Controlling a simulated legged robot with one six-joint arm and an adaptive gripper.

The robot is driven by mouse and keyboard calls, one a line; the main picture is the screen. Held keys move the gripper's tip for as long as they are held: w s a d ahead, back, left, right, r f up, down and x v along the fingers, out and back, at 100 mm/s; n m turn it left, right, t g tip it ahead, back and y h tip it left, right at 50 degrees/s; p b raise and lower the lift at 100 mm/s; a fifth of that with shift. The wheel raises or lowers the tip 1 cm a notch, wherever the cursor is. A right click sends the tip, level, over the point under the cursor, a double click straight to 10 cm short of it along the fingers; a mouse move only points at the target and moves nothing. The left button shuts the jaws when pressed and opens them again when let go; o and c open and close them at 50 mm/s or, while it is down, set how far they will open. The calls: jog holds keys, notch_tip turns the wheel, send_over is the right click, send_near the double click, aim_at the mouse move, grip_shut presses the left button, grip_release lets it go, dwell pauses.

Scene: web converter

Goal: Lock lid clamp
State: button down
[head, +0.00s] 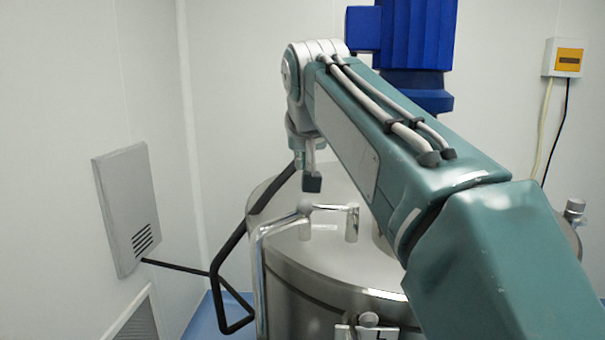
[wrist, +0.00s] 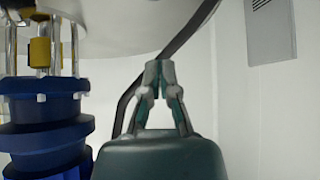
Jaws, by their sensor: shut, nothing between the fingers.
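A steel vessel with a round lid (head: 330,255) stands in the lower middle of the head view. A small metal fitting (head: 366,329), which looks like a lid clamp, sits at the front rim and is cut by the bottom edge; I cannot tell its position. My gripper (head: 312,184) is above the lid, near a bent steel handle, and looks clear of the lid. In the wrist view my gripper (wrist: 158,70) is shut with its fingertips together and nothing between them. That view appears upside down, with the pale lid (wrist: 130,25) at the top and no clamp visible.
The bent steel handle (head: 262,270) rises at the lid's left front. A black bent bar (head: 232,245) runs left of the vessel. A blue motor (head: 415,50) stands behind my arm. A grey wall panel (head: 125,210) is at left.

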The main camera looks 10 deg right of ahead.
aim_at(327, 208)
jog(key=x, duration=0.8)
jog(key=shift+w+f, duration=0.1)
jog(key=shift+f, duration=0.2)
jog(key=s, duration=0.3)
jog(key=shift+a+f, duration=0.1)
jog(key=shift+f, duration=0.05)
jog(key=shift+s+f, duration=0.1)
jog(key=shift+s, duration=0.35)
jog(key=shift+a, duration=0.1)
jog(key=shift+s+a, duration=0.25)
jog(key=shift+s, duration=0.35)
jog(key=shift+w, duration=0.15)
